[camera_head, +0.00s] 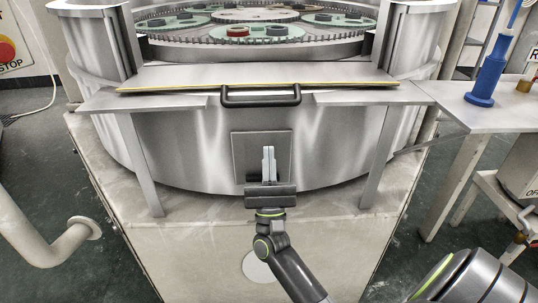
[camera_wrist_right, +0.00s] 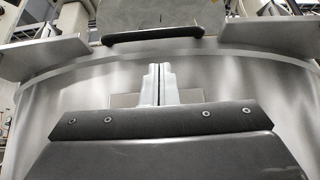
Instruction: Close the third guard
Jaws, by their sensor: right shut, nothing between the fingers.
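The guard (camera_head: 200,76) is a flat grey metal panel with a yellow front edge, lying across the front of the round lapping machine between two upright posts, below its opening. Its black bar handle (camera_head: 261,96) is at the middle of the front edge; the handle also shows in the wrist view (camera_wrist_right: 153,35). My right gripper (camera_head: 268,150) is shut and empty, pointing up below the handle and apart from it, in front of a square plate (camera_head: 242,142) on the drum. Its shut fingers show in the wrist view (camera_wrist_right: 159,72). My left gripper is not in view.
Metal ledges flank the handle at left (camera_head: 150,102) and right (camera_head: 370,98). Behind the guard is the toothed lapping table with several discs (camera_head: 237,32). A side table (camera_head: 492,117) at right holds a blue tool (camera_head: 485,80). A pale pipe (camera_head: 45,248) stands at lower left.

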